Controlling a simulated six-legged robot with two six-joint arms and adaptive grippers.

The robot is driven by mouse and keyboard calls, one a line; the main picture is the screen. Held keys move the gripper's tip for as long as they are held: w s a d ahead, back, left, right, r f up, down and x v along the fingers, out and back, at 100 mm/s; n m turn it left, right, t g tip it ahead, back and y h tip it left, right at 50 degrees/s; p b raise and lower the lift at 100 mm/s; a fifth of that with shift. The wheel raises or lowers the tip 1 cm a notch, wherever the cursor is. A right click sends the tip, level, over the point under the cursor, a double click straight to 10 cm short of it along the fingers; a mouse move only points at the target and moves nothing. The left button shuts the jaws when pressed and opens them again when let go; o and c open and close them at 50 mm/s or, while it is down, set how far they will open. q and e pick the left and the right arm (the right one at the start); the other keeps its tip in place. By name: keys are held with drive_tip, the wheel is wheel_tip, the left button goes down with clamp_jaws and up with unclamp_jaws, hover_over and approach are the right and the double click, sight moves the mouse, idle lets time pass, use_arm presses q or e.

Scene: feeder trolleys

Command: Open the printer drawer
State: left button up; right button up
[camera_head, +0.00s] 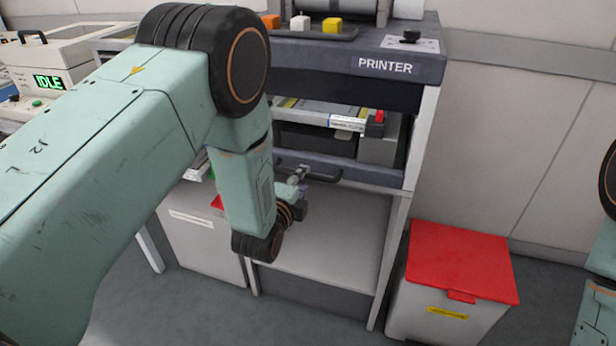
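The printer trolley stands in the middle, with a "PRINTER" label (385,66) on its dark upper edge. Below that is an open bay, then a blue-grey drawer front (365,173) with a dark bar handle (326,178). My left arm comes in from the left and covers the left part of the trolley. My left gripper (299,176) is at the left part of the handle, small and mostly hidden behind my wrist. I cannot tell whether its fingers are around the handle or only beside it. My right gripper is out of view; only part of my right arm shows at the right edge.
A feeder unit with a red knob (377,117) sits in the bay. A grey bin with a red lid (460,262) stands on the floor at the right.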

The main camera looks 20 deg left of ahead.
use_arm(q)
drive_tip(key=x, duration=0.4)
drive_tip(key=shift+b, duration=0.4)
drive_tip(key=shift+a, duration=0.15)
drive_tip(key=shift+c, duration=0.8)
clamp_jaws()
